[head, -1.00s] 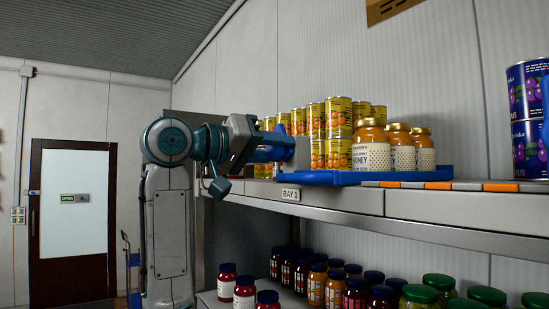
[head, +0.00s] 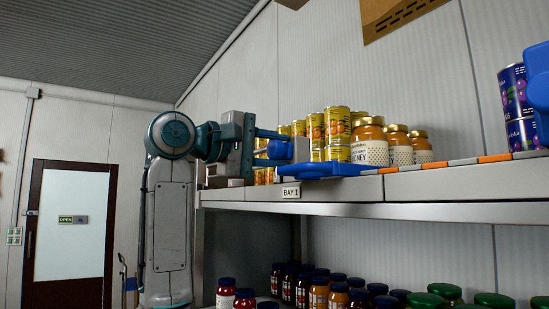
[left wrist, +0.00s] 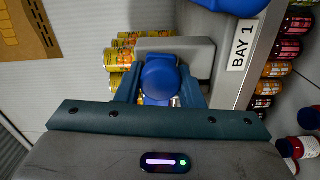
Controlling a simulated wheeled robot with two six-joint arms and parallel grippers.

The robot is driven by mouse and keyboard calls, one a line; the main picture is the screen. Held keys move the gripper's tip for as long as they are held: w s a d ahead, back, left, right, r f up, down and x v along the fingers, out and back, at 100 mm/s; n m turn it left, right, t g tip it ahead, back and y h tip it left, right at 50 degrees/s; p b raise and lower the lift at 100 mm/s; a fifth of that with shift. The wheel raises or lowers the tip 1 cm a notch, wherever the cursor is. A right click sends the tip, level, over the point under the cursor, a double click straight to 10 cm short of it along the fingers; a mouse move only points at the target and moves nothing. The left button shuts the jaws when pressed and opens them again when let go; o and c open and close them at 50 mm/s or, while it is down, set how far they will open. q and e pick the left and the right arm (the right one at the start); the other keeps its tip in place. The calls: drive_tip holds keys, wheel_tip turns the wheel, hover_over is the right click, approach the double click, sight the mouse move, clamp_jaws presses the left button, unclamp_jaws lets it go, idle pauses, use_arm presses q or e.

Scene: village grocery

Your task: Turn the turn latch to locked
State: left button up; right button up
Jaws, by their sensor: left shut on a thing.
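The turn latch shows a rounded blue knob (left wrist: 163,78) in the left wrist view, in front of a grey bracket (left wrist: 177,47). In the head view the blue knob (head: 279,150) is at the left end of the upper shelf. My left gripper (head: 284,147) reaches it from the left. In the left wrist view its two teal fingers (left wrist: 160,90) lie on either side of the knob and are shut on it. Whether the latch stands at locked cannot be read.
The shelf edge carries a BAY 1 label (head: 291,191). Lidded jars (head: 320,290) fill the shelf below. A door (head: 68,235) stands at far left.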

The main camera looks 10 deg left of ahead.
use_arm(q)
drive_tip(key=shift+n, duration=0.6)
drive_tip(key=shift+b, duration=0.35)
drive_tip(key=o, duration=1)
drive_tip(key=shift+c, duration=0.2)
drive_tip(key=shift+a, duration=0.1)
